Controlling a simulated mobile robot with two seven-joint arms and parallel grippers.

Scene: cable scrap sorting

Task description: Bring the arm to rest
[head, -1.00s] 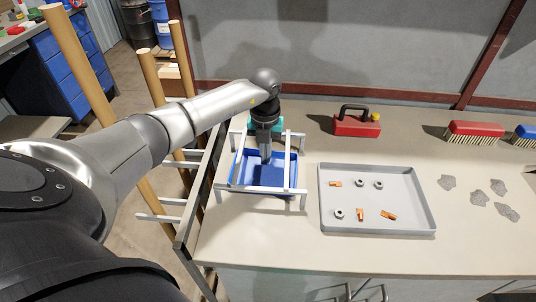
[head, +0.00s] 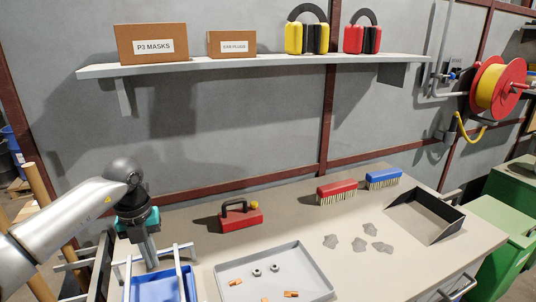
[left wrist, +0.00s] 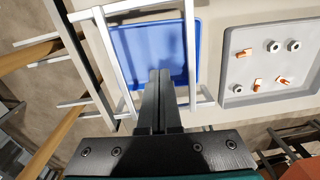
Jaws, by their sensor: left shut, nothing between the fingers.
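My left gripper (head: 150,254) is above the blue bin (head: 160,288) at the lower left of the head view. In the left wrist view the left gripper (left wrist: 158,74) points down toward the blue bin (left wrist: 125,45), its two fingers together with nothing between them. The bin sits within a pale metal frame (left wrist: 190,50), and the part of its floor that shows looks empty. My right gripper is not in either view.
A grey tray (head: 318,280) holds copper pieces and metal nuts. Behind it stand a red tool with a black handle (head: 241,218), a red brush (head: 336,190) and a blue brush (head: 383,178). Grey scraps (head: 360,244) lie near a dark open box (head: 436,212). A shelf (head: 250,64) hangs above.

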